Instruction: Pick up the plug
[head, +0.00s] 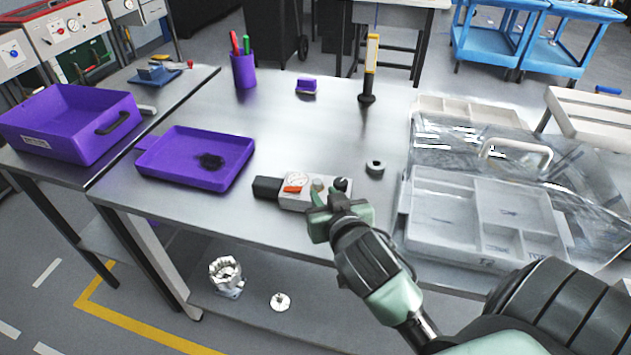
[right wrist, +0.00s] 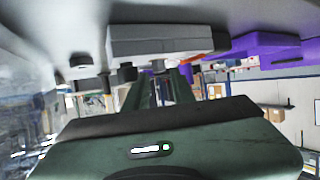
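A grey machined housing (head: 300,203) with a black block at its left end lies on the steel table. On it are an orange lever (head: 294,189), a small greyish round fitting (head: 318,185) and a black round piece (head: 341,184); I cannot tell for certain which is the plug. My right gripper (head: 323,209) is at the near right edge of the housing. In the right wrist view the housing (right wrist: 165,40) shows inverted, beyond the two fingers (right wrist: 160,92). The fingers are apart with nothing between them. My left gripper is out of view.
A purple tray (head: 180,180) is to the left, a purple pen cup (head: 243,72) at the back. A compartment organizer (head: 440,238) with a clear lid stands at right. The table's middle is clear.

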